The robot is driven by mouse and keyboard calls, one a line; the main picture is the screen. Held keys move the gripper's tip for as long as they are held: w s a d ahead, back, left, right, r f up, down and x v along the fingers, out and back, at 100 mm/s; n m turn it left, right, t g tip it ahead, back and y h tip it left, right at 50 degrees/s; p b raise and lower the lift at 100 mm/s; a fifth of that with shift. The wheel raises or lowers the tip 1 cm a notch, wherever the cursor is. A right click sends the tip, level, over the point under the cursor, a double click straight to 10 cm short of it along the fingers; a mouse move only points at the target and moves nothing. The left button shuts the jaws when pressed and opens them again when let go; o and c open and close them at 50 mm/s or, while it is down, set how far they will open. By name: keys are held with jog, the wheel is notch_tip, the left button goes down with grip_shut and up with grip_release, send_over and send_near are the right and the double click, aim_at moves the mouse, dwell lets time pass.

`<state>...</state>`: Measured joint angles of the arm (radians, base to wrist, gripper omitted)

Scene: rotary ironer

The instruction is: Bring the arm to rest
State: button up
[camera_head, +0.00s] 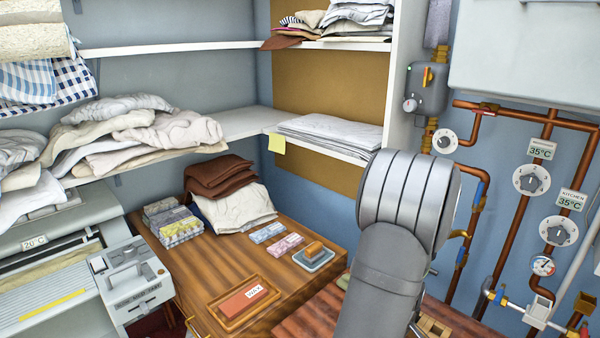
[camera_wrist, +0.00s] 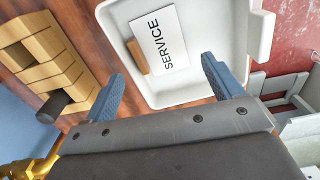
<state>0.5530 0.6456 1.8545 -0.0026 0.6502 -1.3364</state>
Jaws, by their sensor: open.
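My gripper (camera_wrist: 163,88) shows in the wrist view with its two blue fingers wide apart and nothing between them. It is over the near edge of a white tray (camera_wrist: 262,45), which holds a card (camera_wrist: 160,40) reading SERVICE and a small wooden piece (camera_wrist: 137,57). In the head view my grey arm stands raised at right of centre, and the gripper itself is hidden or out of frame. The ironer (camera_head: 50,250) is at the left, with a display reading 20°C.
A wooden rack (camera_wrist: 45,60) with a dark round peg lies left of the gripper. The wooden table (camera_head: 200,275) carries a WAX tray (camera_head: 243,305), folded cloths (camera_head: 217,175) and small packets. Copper pipes (camera_head: 510,240) and dials line the wall right of my arm. Shelves hold linen.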

notch_tip(320, 180, up, 12)
jog(key=f, duration=0.1)
notch_tip(320, 180, down, 11)
jog(key=shift+f, duration=0.2)
jog(key=s+d+r, duration=0.6)
jog(key=s+r, duration=0.4)
jog(key=r, duration=0.1)
jog(key=w+d+f, duration=0.2)
jog(key=d, duration=0.6)
jog(key=w+d+f, duration=0.1)
jog(key=d+f, duration=0.2)
jog(key=d, duration=0.6)
jog(key=w+d+f+n, duration=0.1)
jog(key=w+d+f, duration=0.1)
jog(key=d, duration=0.7)
jog(key=shift+w+f, duration=0.3)
jog(key=shift+f, duration=0.25)
jog(key=shift+d, duration=0.1)
